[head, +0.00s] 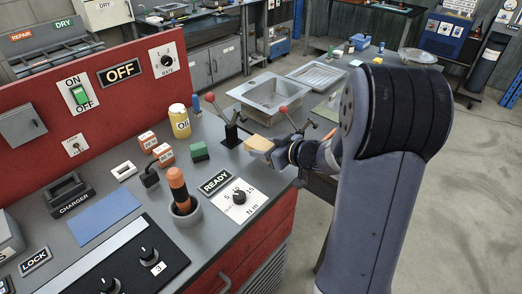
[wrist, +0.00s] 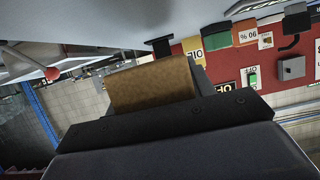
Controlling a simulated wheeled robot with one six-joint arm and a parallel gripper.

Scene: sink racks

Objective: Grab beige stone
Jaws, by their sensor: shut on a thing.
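The beige stone (head: 259,145) is a small tan block at the end of my arm, above the grey workbench near its right edge. In the wrist view the stone (wrist: 151,83) looks brown and sits against the dark jaw. My gripper (head: 271,150) is shut on the stone. The far side of the stone and most of the fingers are hidden. Whether the stone touches the bench below cannot be told.
A green block (head: 200,151), a yellow OIL can (head: 179,121) and red-knobbed levers (head: 231,133) stand close to the left of my gripper. A metal sink (head: 268,95) lies behind. An orange-handled tool (head: 179,188) stands in a holder at front.

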